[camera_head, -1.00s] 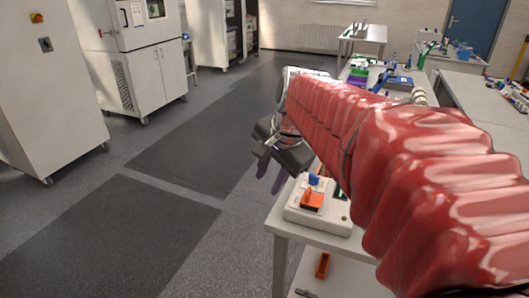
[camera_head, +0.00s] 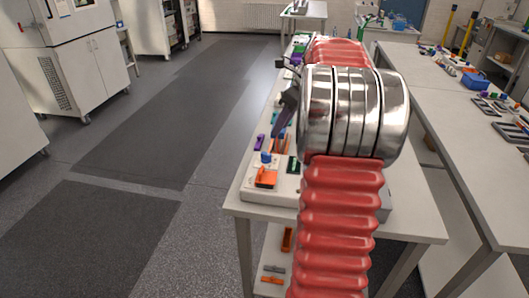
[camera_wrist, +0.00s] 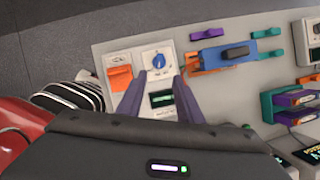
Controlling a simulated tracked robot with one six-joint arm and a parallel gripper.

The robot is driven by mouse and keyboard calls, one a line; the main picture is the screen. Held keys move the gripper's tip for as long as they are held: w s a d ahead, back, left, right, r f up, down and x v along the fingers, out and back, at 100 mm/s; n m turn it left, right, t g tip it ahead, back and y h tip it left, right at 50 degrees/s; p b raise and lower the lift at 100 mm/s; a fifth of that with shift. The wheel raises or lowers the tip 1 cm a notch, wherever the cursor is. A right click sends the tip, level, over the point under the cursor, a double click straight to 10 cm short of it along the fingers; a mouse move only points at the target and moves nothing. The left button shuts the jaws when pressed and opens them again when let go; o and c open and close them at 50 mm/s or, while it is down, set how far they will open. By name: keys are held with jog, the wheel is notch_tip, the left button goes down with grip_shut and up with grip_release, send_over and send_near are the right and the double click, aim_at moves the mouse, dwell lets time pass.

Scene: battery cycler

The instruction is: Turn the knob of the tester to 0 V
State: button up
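The tester (camera_head: 286,186) is a pale box on the near end of the bench. Its blue knob (camera_head: 266,157) stands behind an orange part (camera_head: 265,178). In the wrist view the knob (camera_wrist: 159,62) sits on a white dial near the top of the panel; its setting is too small to read. The orange part (camera_wrist: 120,77) is left of it, and a dark display (camera_wrist: 161,99) is below it. My gripper (camera_wrist: 158,78) is open and empty, its purple fingers apart over the panel, tips a little below the knob in the picture. The gripper (camera_head: 283,122) also shows in the head view, above the tester.
A blue block (camera_wrist: 223,54) and several purple, orange and teal parts lie right of the knob in the wrist view. Another long table (camera_head: 440,110) stands to the right. White cabinets (camera_head: 75,75) stand at the left, with open floor between.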

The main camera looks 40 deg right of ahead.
aim_at(266, 153)
dwell(0.3)
jog(key=x, duration=1.4)
jog(key=shift+r, duration=0.1)
jog(key=shift+s, duration=0.1)
grip_shut()
jog(key=shift+a, duration=0.25)
jog(key=shift+d, duration=0.15)
